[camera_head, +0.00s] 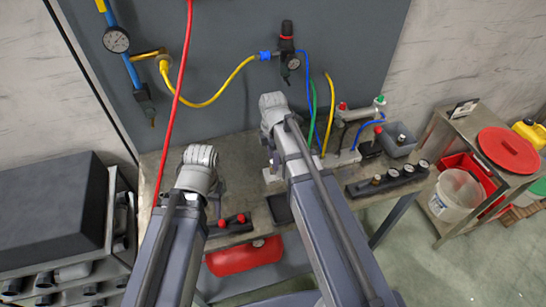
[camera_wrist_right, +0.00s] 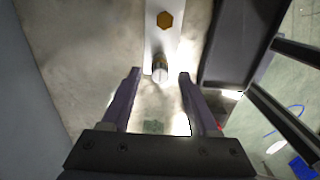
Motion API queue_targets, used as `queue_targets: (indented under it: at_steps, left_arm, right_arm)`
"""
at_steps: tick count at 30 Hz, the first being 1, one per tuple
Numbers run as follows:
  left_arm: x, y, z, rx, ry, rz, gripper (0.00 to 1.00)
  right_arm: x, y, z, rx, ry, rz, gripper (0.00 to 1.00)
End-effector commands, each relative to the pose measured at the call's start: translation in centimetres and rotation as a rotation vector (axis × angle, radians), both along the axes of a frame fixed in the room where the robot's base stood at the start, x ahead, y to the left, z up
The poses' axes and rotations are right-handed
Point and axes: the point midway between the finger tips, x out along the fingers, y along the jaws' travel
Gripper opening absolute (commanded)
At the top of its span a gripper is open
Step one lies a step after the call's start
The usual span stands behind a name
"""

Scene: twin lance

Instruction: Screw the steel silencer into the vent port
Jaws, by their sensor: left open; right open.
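In the right wrist view, a short grey metallic cylinder (camera_wrist_right: 160,68), which looks like the steel silencer, is at the near end of a pale strip (camera_wrist_right: 158,42). A brass hexagonal piece (camera_wrist_right: 165,20) is further along the strip. My right gripper (camera_wrist_right: 158,76) is open, its fingers on either side of the cylinder's near end with gaps; contact is not visible. In the head view, my right arm hides most of this spot. My left gripper (camera_head: 219,205) is open and empty above the bench, partly hidden by its wrist. I cannot make out the vent port.
A red hose (camera_head: 177,95) hangs close to my left arm. Yellow, green and blue hoses run near my right arm.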

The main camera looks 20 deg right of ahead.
Motion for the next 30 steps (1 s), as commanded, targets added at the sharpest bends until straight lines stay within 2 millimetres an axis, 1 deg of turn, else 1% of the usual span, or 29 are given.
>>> queue_targets:
  at_steps: [8, 15, 18, 22, 30]
  left_arm:
    - [0.0, 0.0, 3.0, 0.0, 0.0, -0.001, 0.5]
    - [0.0, 0.0, 6.3, 0.0, 0.0, 0.0, 0.5]
    - [0.0, 0.0, 7.2, -0.001, 0.0, 0.003, 0.5]
    - [0.0, 0.0, 7.6, -0.001, 0.0, 0.005, 0.5]
    - [0.0, 0.0, 7.5, -0.001, 0.0, 0.005, 0.5]
  right_arm:
    - [0.0, 0.0, 3.0, 0.0, 0.0, 0.0, 0.61]
    - [0.0, 0.0, 6.3, 0.0, 0.0, 0.0, 0.61]
    - [0.0, 0.0, 7.2, 0.0, 0.0, 0.0, 0.61]
    - [0.0, 0.0, 7.6, 0.0, 0.0, 0.0, 0.61]
    - [0.0, 0.0, 7.5, 0.0, 0.0, 0.0, 0.61]
